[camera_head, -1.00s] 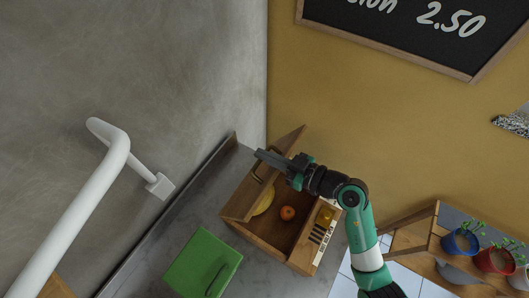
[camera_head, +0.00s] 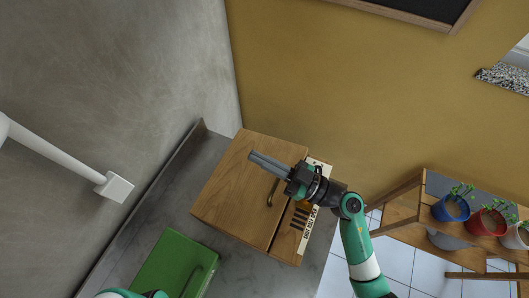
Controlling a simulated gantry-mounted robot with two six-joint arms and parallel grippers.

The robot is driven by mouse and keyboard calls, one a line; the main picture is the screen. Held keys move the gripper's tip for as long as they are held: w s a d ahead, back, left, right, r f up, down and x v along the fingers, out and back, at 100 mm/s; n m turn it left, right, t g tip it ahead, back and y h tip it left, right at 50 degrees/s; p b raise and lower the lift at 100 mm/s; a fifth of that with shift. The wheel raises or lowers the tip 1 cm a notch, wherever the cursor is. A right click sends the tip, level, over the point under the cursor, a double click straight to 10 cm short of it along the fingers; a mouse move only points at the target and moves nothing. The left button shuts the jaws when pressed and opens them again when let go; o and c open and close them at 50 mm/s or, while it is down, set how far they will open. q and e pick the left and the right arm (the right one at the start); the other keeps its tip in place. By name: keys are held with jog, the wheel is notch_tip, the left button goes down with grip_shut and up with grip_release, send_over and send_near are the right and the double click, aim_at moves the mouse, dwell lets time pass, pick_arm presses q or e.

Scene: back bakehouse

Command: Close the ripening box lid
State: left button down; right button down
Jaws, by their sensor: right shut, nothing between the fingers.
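The wooden ripening box (camera_head: 288,236) stands on the grey counter, with a striped paper label on its right side. Its lid (camera_head: 226,200) lies over the box, looks flat, and hides the fruit inside. A dark curved handle (camera_head: 272,192) is on the lid near its right edge. My right gripper (camera_head: 254,159) is shut and empty, its long grey fingers over the upper part of the lid. I cannot tell whether they touch it. My left gripper is out of view; a green and white arm part shows at the bottom edge.
A green case (camera_head: 163,262) with a handle lies on the counter (camera_head: 205,250) lower left of the box. A grey wall with a white rail (camera_head: 60,155) is at left, a yellow wall behind. A wooden shelf (camera_head: 402,208) with potted plants (camera_head: 452,208) stands at right.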

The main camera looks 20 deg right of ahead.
jog(key=shift+r, duration=0.1)
notch_tip(320, 180, up, 4)
jog(key=p, duration=0.6)
jog(key=s+d+f+b, duration=0.1)
jog(key=f, duration=0.1)
jog(key=s+d+f+b, duration=0.1)
jog(key=s+d+f, duration=0.1)
jog(key=f, duration=0.1)
jog(key=s+d+f+b, duration=0.1)
jog(key=f, duration=0.1)
jog(key=shift+s+d+f+b, duration=0.2)
jog(key=shift+s+d+b, duration=0.05)
jog(key=shift+s+b, duration=0.1)
jog(key=shift+s+d+f, duration=0.2)
jog(key=shift+s+f, duration=0.1)
